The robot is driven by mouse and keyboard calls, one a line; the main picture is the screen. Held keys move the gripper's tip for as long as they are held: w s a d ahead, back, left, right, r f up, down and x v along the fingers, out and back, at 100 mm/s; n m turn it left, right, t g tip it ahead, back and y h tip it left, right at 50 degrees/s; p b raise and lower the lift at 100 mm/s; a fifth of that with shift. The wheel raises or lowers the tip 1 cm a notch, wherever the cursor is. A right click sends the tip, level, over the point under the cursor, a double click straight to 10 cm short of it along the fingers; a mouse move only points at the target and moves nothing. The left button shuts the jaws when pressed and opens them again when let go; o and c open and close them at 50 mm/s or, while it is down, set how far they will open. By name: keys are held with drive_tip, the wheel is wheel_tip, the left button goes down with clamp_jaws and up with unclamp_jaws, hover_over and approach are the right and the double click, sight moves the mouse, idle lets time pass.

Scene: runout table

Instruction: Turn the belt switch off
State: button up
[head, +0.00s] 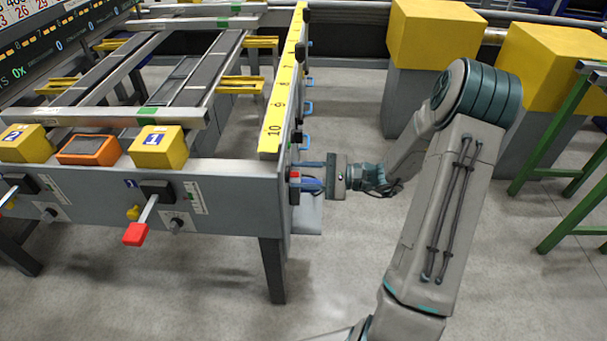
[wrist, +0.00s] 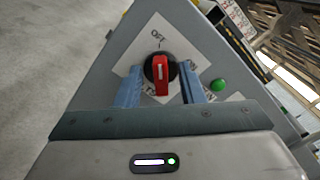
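The belt switch (wrist: 161,72) is a round black knob with a red bar handle, set on a white label on a grey panel in the wrist view. The bar points roughly up and down in that view. My gripper (wrist: 160,80) is open, with one blue finger on each side of the knob and gaps to the red bar. The label's lettering is partly hidden by the knob and fingers. In the head view my gripper (head: 311,184) is at the right end of the grey table (head: 230,200), where the knob cannot be made out clearly.
A green button (wrist: 218,85) sits right of the switch in the wrist view. In the head view, a red-handled lever (head: 136,233) sticks out of the table's front. Yellow boxes (head: 434,35) on grey stands and a green frame (head: 557,130) are at the right. Open floor lies in front.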

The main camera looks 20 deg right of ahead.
drive_tip(key=p+v, duration=0.1)
drive_tip(key=v, duration=1.3)
drive_tip(key=shift+p, duration=0.3)
drive_tip(key=shift+a, duration=0.1)
drive_tip(key=s+a+r+n+g+h+p, duration=0.3)
drive_tip(key=s+a+r+g+h+p, duration=0.15)
drive_tip(key=a+r, duration=0.2)
drive_tip(key=s+a+r+n+g+h+p, duration=0.3)
drive_tip(key=a+r+h+p, duration=0.15)
drive_tip(key=r, duration=0.25)
drive_tip(key=s+a+r+n+t+h+p, duration=0.1)
drive_tip(key=s+r+n+t+h+p, duration=0.1)
drive_tip(key=r, duration=0.6)
drive_tip(key=s+a+r+n+t+h+p, duration=0.1)
drive_tip(key=s+r+n+t+h+p, duration=0.1)
drive_tip(key=s+r+n+h+p, duration=0.2)
wheel_tip(320, 180, up, 5)
drive_tip(key=s+h+p, duration=0.2)
drive_tip(key=p, duration=0.2)
drive_tip(key=shift+s+t+p, duration=0.2)
drive_tip(key=shift+t+p, duration=0.15)
